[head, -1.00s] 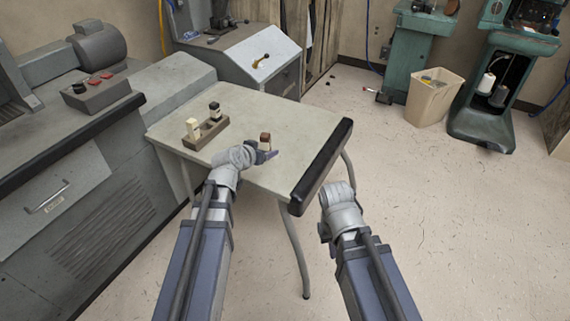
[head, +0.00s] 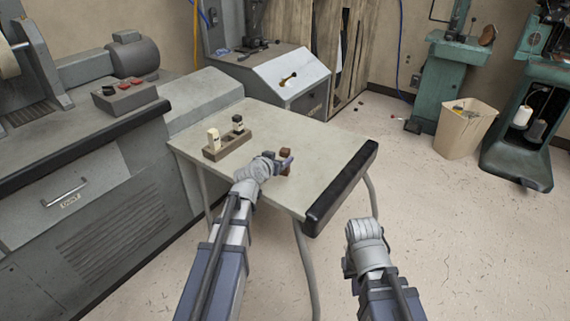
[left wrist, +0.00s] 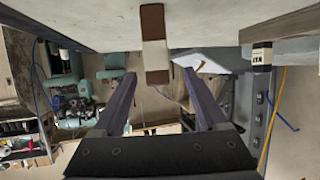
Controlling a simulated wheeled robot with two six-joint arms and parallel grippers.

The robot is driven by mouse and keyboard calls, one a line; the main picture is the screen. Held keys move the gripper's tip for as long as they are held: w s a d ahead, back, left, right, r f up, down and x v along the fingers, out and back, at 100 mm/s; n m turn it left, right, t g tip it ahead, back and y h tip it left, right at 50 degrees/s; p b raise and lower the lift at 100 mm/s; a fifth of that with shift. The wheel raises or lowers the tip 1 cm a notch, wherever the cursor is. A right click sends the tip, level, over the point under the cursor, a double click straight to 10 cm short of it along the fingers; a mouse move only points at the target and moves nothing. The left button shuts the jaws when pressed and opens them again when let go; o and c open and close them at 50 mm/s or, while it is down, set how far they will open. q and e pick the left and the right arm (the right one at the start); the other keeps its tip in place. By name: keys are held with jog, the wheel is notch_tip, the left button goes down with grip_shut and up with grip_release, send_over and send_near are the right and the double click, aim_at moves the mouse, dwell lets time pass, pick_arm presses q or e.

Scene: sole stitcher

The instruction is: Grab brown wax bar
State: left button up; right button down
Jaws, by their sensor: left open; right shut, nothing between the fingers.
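The brown wax bar (head: 286,154) stands on the grey table, just beyond my left gripper (head: 284,164) in the head view. In the left wrist view, which looks upside down, the bar (left wrist: 152,22) has a pale label band around its middle. My left gripper (left wrist: 158,72) is open, its two fingers on either side of the bar's near end in the picture. I cannot tell whether either finger touches it. My right gripper (head: 362,245) is shut and empty, held low to the right of the table; its fingertips are hard to make out.
A brown holder (head: 226,149) on the table carries a cream bar (head: 213,140) and a black bar (head: 238,124). The table (head: 325,150) has a dark padded edge (head: 340,190) on its right. A grey machine bench (head: 95,190) stands at left. A beige bin (head: 466,130) stands on the floor.

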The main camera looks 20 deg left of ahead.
aim_at(283, 156)
pick_arm(q)
jog(key=b+x, duration=0.1)
jog(key=x, duration=0.4)
jog(key=shift+d+b, duration=0.15)
jog(key=shift+b, duration=0.15)
jog(key=shift+s, duration=0.15)
jog(key=shift+c, duration=0.2)
grip_shut()
